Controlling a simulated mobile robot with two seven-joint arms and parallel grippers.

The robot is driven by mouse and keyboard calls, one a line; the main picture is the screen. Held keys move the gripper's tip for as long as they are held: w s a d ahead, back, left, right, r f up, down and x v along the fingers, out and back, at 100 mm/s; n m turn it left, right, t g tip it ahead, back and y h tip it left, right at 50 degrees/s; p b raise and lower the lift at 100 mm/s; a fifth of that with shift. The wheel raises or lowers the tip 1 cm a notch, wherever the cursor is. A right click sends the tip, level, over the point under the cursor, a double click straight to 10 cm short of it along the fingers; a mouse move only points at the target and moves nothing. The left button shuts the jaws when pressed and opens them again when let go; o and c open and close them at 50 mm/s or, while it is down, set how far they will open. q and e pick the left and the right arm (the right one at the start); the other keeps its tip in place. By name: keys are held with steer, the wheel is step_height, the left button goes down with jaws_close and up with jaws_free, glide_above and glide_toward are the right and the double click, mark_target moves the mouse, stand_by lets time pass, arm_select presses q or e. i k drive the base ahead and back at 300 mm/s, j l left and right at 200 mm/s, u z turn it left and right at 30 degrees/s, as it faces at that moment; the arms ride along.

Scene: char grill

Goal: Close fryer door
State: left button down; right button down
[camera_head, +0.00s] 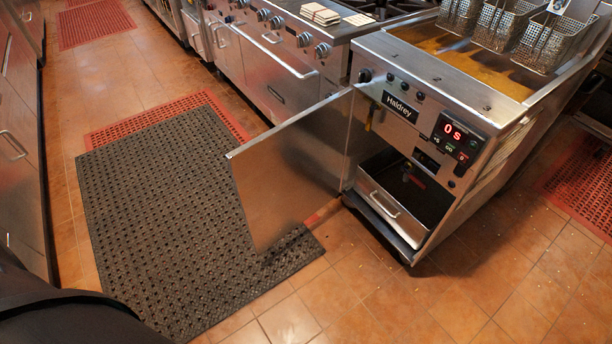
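The fryer (446,150) stands at the right of the head view, with a "Haidrey" label and a red "0s" display on its front. Its metal door (291,172) stands wide open, swung out to the left over the dark mat. The lower cabinet behind the door is exposed and shows a metal drawer or pan (391,205) with a handle. No handle is clear on the visible face of the door. Neither of my grippers is in view.
A dark perforated mat (165,215) lies on the tiled floor left of the door. A stove with knobs (290,60) adjoins the fryer at its left. Fry baskets (505,25) sit on top of the fryer. Tiled floor (345,300) in front is clear. Cabinets (18,150) line the left.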

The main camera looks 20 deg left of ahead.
mark_target(281, 177)
steer(key=j+z, duration=0.15)
steer(key=z, duration=1.25)
steer(key=k+j, duration=0.1)
steer(key=j, duration=0.95)
steer(key=k+j, duration=0.15)
steer(key=j, duration=0.35)
steer(key=j+z, duration=0.1)
steer(key=j, duration=0.45)
steer(key=k+j, duration=0.15)
steer(key=j, duration=0.35)
steer(key=k+j, duration=0.1)
steer(key=j, duration=0.4)
steer(key=k+j, duration=0.1)
steer(key=j, duration=0.45)
